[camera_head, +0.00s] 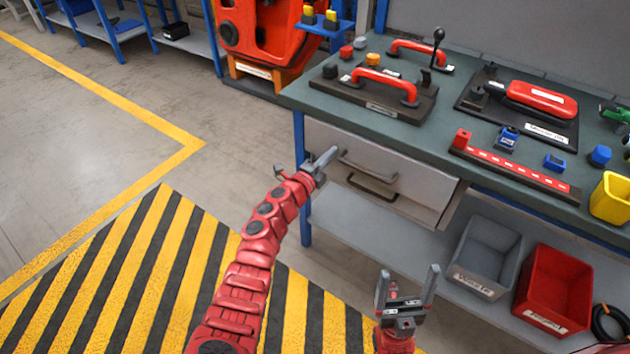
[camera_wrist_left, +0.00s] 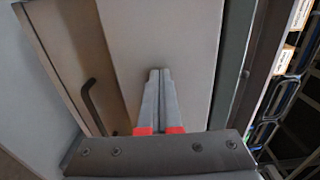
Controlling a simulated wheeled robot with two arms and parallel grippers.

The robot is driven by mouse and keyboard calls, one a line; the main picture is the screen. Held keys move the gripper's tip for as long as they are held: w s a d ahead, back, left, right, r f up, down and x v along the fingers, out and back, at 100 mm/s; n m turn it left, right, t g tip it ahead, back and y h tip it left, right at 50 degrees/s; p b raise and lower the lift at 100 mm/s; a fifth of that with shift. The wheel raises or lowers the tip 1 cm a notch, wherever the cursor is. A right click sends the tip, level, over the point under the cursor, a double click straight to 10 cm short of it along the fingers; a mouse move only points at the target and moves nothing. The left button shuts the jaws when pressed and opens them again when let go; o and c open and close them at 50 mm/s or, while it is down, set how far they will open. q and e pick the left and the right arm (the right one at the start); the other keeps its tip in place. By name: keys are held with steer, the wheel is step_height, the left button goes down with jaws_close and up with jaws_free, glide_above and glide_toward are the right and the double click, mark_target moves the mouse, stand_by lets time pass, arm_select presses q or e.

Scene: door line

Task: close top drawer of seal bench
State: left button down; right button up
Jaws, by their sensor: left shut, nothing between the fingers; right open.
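The seal bench (camera_head: 430,125) has a dark green top and a grey drawer unit beneath its front. How far the top drawer stands out is hard to tell. My left gripper (camera_head: 331,158) is shut and empty at the left part of the drawer front. In the left wrist view its fingers (camera_wrist_left: 158,75) lie over a pale panel, and a dark handle (camera_wrist_left: 92,105) shows to their left; contact cannot be told. My right gripper (camera_head: 408,283) is open and empty, low before the bench.
Red-handled fixtures (camera_head: 385,85) and a red strip (camera_head: 515,170) lie on the bench top. A grey bin (camera_head: 486,258) and a red bin (camera_head: 553,290) stand on the lower shelf. A blue bench leg (camera_head: 302,180) is beside my left gripper. The striped floor at left is clear.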

mark_target(342, 140)
arm_select(q)
steer(key=b+x, duration=0.6)
steer(key=shift+w+d+f, duration=0.15)
steer(key=shift+w+f, duration=0.05)
steer(key=shift+w, duration=0.05)
steer(key=shift+w+r, duration=0.1)
steer(key=shift+r, duration=0.1)
steer(key=shift+d+r, duration=0.1)
steer(key=shift+r, duration=0.25)
